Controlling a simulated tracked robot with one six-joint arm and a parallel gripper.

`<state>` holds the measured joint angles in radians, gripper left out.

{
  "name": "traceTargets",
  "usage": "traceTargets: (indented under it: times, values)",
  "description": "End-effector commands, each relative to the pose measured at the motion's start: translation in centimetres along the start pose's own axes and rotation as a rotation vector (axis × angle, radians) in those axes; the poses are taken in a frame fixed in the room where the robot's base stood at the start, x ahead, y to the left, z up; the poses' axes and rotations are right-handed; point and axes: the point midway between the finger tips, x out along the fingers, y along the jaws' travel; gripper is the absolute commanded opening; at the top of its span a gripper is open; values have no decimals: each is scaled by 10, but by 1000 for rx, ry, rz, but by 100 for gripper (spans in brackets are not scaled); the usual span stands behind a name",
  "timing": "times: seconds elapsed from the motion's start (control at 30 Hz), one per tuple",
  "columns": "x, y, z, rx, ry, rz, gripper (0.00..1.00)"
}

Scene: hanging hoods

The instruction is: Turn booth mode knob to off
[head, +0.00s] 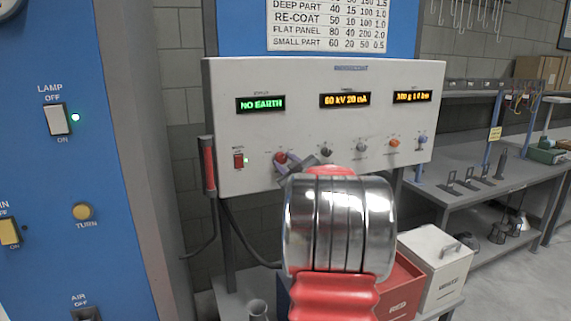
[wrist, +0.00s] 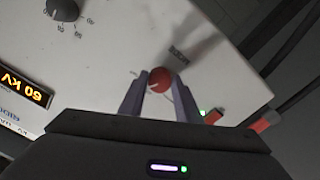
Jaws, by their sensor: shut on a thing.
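A red knob (head: 281,158) sits on the lower left of the light grey control panel (head: 300,85) in the head view. In the wrist view the red knob (wrist: 160,80) lies between the two fingers, with a pale mark on its face and small print beside it that is hard to read. My gripper (wrist: 158,88) is shut on this knob, one finger on each side. In the head view my gripper (head: 286,168) reaches the panel from the lower right, partly hidden by my arm. The knob's exact setting cannot be read.
More knobs run to the right: black (head: 327,150), grey (head: 361,146), orange (head: 394,142) and blue (head: 422,139). The status display (head: 261,104) reads "NO EARTH". A blue cabinet (head: 60,180) stands close at left.

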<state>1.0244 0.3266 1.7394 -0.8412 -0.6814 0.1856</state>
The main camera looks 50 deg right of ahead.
Motion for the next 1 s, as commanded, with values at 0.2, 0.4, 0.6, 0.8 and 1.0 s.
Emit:
traceTargets:
  times: [0.2, 0.4, 0.6, 0.8, 1.0]
  values:
    - [0, -1, 0, -203, 1, -3, 8]
    - [0, -1, 0, -361, 1, -3, 8]
    - [0, -1, 0, -465, 1, -4, 8]
    - [0, -2, 0, -512, 1, -5, 8]
    - [0, -2, 1, -520, 1, -5, 8]
